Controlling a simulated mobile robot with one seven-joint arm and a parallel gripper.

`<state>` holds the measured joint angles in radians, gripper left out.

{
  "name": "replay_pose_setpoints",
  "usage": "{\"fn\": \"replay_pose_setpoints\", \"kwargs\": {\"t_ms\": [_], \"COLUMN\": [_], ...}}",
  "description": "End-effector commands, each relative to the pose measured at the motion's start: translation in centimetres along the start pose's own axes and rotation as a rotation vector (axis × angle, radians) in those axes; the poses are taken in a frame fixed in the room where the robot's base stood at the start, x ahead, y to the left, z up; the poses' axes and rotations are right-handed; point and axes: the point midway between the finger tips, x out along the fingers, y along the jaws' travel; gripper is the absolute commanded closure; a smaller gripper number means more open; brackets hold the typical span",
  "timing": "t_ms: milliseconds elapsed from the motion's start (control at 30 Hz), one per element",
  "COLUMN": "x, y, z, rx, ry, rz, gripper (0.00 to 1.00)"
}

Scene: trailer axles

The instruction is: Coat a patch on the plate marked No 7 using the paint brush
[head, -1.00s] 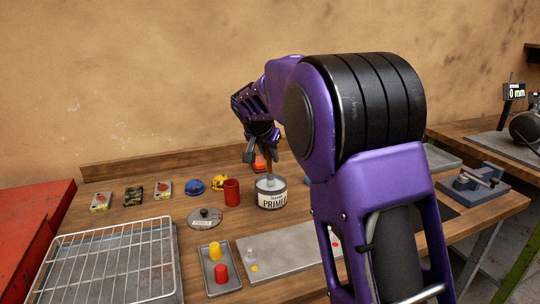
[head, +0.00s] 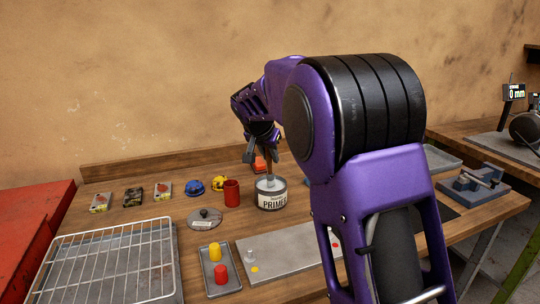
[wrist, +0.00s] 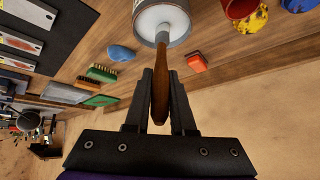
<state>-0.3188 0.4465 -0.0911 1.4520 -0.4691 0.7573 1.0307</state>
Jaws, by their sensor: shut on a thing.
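My gripper (wrist: 161,76) is shut on the brown wooden handle of the paint brush (wrist: 162,98). The brush points down into the open primer can (head: 272,200), and its lower end is inside the can, so its bristles are hidden. In the wrist view the can (wrist: 143,27) is at the top, with pale paint inside. Several light metal plates (wrist: 22,43) lie on a dark mat at the upper left of the wrist view. I cannot read a No 7 mark on any. My arm hides most of that area in the head view.
Close around the can are a red cup (head: 231,192), a can lid (head: 205,218) and a red block (wrist: 195,62). Brushes (wrist: 103,74) lie nearby. A wire rack (head: 105,262), a small tray (head: 219,286) and a grey strip (head: 290,255) lie nearer the front. A vise (head: 472,184) stands right.

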Motion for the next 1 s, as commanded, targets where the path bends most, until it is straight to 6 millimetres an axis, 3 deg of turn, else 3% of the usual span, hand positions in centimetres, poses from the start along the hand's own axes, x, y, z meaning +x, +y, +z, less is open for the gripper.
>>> {"fn": "replay_pose_setpoints", "kwargs": {"t_ms": [800, 1000], "x": [-5.3, -5.5], "y": [-0.6, -0.6], "z": [-4.0, -4.1], "rx": [0.0, 0.0], "ry": [0.002, 0.001], "rz": [-0.001, -0.001], "gripper": [1.0, 1.0]}}
